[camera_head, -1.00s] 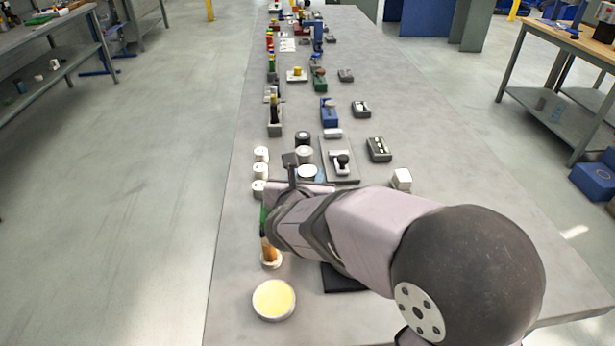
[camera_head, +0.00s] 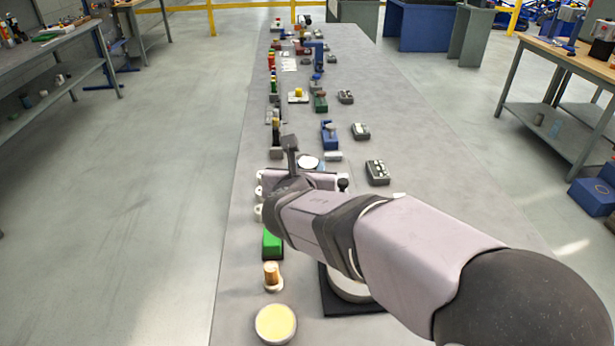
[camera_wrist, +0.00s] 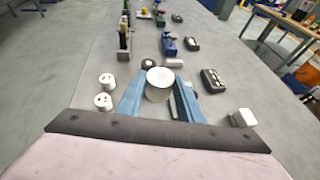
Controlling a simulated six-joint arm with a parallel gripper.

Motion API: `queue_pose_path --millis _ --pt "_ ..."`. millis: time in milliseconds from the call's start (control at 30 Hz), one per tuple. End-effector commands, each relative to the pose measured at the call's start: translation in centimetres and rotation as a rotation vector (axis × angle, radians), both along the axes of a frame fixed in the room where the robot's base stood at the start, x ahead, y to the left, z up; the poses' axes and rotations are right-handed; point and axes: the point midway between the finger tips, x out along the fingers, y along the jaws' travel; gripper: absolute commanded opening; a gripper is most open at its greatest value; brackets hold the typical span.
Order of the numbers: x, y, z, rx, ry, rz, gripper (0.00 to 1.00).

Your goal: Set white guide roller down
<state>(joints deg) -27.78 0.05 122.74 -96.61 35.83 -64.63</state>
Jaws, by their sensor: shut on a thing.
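A white roller (camera_wrist: 159,92), a round cylinder with a pale flat top, stands upright between the two blue fingers of my gripper (camera_wrist: 161,79) in the wrist view. My gripper is shut on it. In the head view, the roller's white top (camera_head: 308,162) shows just beyond my gripper; my wrist hides the rest. I cannot tell whether its underside touches the table. Two white pieces with dark holes (camera_wrist: 107,81) stand on the table to the left of the fingers.
On the grey table (camera_head: 420,170), a dark tray of white parts (camera_wrist: 213,81) and a white block (camera_wrist: 242,118) lie to the right. A dark round piece (camera_wrist: 148,64) is close behind the roller. Nearer me are a green block (camera_head: 272,243) and a pale-yellow round container (camera_head: 275,324).

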Motion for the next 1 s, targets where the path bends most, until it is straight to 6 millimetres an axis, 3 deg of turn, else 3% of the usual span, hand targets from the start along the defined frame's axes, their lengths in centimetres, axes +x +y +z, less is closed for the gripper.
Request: queue_pose_path --millis 467,667,1000 --pt "0.0 0.0 2.6 0.000 -0.002 0.000 0.01" --pt "0.0 0.0 5.8 0.000 -0.002 0.000 0.01" --pt "0.0 0.0 13.1 0.000 -0.002 0.000 0.01"
